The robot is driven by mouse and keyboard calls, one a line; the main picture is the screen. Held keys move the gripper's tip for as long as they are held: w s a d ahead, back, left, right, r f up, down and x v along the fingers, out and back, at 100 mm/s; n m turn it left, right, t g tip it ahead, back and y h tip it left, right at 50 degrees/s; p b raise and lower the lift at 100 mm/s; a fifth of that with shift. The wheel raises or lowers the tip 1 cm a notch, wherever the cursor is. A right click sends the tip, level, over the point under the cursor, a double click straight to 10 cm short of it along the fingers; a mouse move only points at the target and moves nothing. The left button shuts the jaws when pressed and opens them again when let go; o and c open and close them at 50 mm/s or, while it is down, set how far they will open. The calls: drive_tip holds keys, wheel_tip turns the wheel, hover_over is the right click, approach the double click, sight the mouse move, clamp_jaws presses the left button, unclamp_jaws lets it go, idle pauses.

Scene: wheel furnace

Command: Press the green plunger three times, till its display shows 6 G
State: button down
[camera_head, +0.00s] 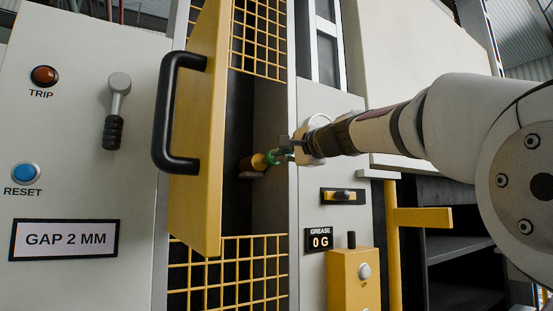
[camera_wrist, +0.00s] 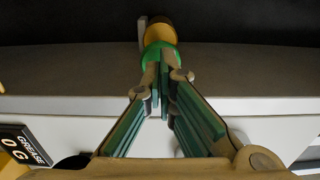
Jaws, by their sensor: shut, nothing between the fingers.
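The green plunger (camera_head: 273,157) has a green cap on a brass-coloured body and sits inside the opening behind the yellow door. In the wrist view its green cap (camera_wrist: 158,51) is straight ahead of my fingertips, with the brass part behind it. My gripper (camera_head: 287,147) is shut and empty, its tips at the green cap. In the wrist view my gripper (camera_wrist: 164,78) overlaps the cap's lower edge; I cannot tell whether it touches. The grease display (camera_head: 320,242) reads 0 G, and the display also shows in the wrist view (camera_wrist: 22,146).
The yellow door (camera_head: 208,130) with a black handle (camera_head: 168,112) stands open left of the opening. Yellow mesh (camera_head: 258,40) covers parts above and below. A yellow box (camera_head: 354,285) and a yellow post (camera_head: 393,240) stand below my arm. A grey panel on the left reads GAP 2 MM.

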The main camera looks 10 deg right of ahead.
drive_tip(key=shift+w+a, duration=0.1)
drive_tip(key=shift+w, duration=0.2)
drive_tip(key=shift+w+a+p, duration=0.1)
drive_tip(key=shift+w+p, duration=0.2)
drive_tip(key=shift+w, duration=0.05)
drive_tip(key=shift+w+a, duration=0.25)
drive_tip(key=shift+w, duration=0.35)
drive_tip(key=shift+w+p, duration=0.35)
drive_tip(key=shift+p, duration=0.05)
drive_tip(key=shift+a, duration=0.1)
drive_tip(key=shift+b+v, duration=0.85)
drive_tip(key=shift+v, duration=0.8)
drive_tip(key=shift+w, duration=0.35)
